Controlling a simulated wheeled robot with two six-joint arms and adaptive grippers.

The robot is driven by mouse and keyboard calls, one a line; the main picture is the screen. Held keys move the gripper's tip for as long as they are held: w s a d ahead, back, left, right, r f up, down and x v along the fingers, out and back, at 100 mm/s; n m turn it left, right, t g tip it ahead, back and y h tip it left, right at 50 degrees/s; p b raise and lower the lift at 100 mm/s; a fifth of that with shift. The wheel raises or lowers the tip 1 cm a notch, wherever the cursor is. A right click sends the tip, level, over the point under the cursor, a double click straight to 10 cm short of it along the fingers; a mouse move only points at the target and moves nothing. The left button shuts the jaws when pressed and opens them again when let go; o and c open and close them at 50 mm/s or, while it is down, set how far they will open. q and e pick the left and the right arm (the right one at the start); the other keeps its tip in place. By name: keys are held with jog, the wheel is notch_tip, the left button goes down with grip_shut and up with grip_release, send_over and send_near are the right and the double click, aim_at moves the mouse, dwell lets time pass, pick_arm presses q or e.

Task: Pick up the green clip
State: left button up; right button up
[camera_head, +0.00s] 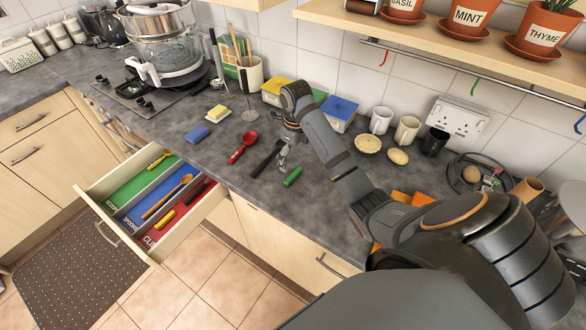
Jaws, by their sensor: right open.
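The green clip (293,177) lies on the grey countertop near its front edge. My right arm comes in from the right, and its gripper (283,158) points down just behind and to the left of the green clip. The gripper is open, small in this view, and apart from the clip. A black item (266,160) lies on the counter just left of the gripper. My left gripper is not in view.
A drawer (150,252) stands open below the counter, with green, blue and red compartments holding several items. A red spoon (243,147), a blue sponge (197,134) and a butter dish (217,115) lie left. Mugs (381,120) and boxes (339,113) stand behind.

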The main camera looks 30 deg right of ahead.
aim_at(293, 175)
notch_tip(293, 175, down, 3)
jog(key=shift+d+b, duration=0.1)
jog(key=shift+b, duration=0.6)
jog(key=shift+w+d+f+b, duration=0.25)
jog(key=shift+w+f+b, duration=0.2)
jog(key=shift+f, duration=0.25)
jog(key=shift+w+d+f, duration=0.15)
jog(key=shift+w+f, duration=0.2)
jog(key=shift+f, duration=0.2)
jog(key=f+b, duration=0.2)
jog(key=b, duration=0.1)
jog(key=shift+s+a+f, duration=0.15)
jog(key=shift+s+a, duration=0.05)
jog(key=shift+a, duration=0.2)
jog(key=shift+w+f+b, duration=0.2)
jog(key=shift+f+b, duration=0.55)
jog(key=shift+f, duration=0.25)
jog(key=shift+w+d, duration=0.1)
jog(key=shift+r, duration=0.1)
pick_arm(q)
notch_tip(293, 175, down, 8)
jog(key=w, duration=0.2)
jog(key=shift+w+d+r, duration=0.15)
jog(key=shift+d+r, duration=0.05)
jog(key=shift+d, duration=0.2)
pick_arm(e)
jog(key=shift+s, duration=0.2)
jog(key=c, duration=0.6)
